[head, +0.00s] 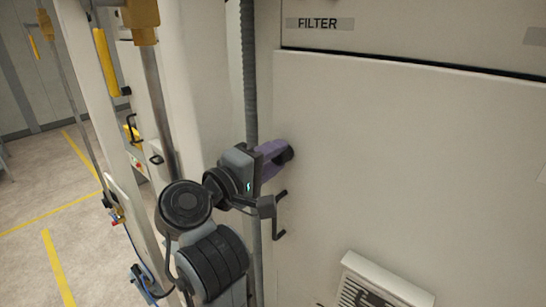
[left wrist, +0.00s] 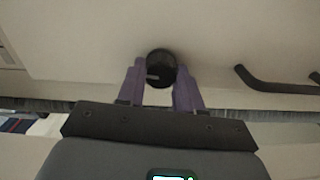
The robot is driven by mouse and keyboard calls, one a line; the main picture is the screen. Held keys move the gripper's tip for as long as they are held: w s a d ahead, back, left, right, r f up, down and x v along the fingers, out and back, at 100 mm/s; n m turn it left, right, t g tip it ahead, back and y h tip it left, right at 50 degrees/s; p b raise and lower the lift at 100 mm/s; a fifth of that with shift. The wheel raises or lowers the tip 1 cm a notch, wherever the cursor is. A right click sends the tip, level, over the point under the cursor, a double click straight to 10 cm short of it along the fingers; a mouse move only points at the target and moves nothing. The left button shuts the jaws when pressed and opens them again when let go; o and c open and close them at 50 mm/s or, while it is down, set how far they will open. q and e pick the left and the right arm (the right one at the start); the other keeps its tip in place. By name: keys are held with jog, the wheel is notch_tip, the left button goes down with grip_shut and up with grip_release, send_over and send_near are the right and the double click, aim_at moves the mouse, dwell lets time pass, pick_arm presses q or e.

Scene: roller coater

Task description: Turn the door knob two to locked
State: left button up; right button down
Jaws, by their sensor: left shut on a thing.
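A round black door knob (left wrist: 160,66) sits on a beige cabinet panel, between the purple fingers of my left gripper (left wrist: 160,85) in the left wrist view. The fingers touch the knob at its two sides. In the head view my left gripper (head: 284,155) reaches the panel near its left edge, and the knob (head: 290,152) is mostly hidden by the fingers. A small light mark shows on the knob's face, but I cannot tell whether it stands at locked. My right gripper is not in view.
A black handle (head: 281,222) stands out from the panel just below my left gripper; it also shows in the left wrist view (left wrist: 275,84). A grey corrugated hose (head: 249,80) runs down beside the panel. A vent box (head: 375,285) is at the lower right.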

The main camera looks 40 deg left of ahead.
pick_arm(q)
jog(key=shift+n, duration=0.5)
jog(key=o, duration=1)
jog(key=shift+o, duration=0.2)
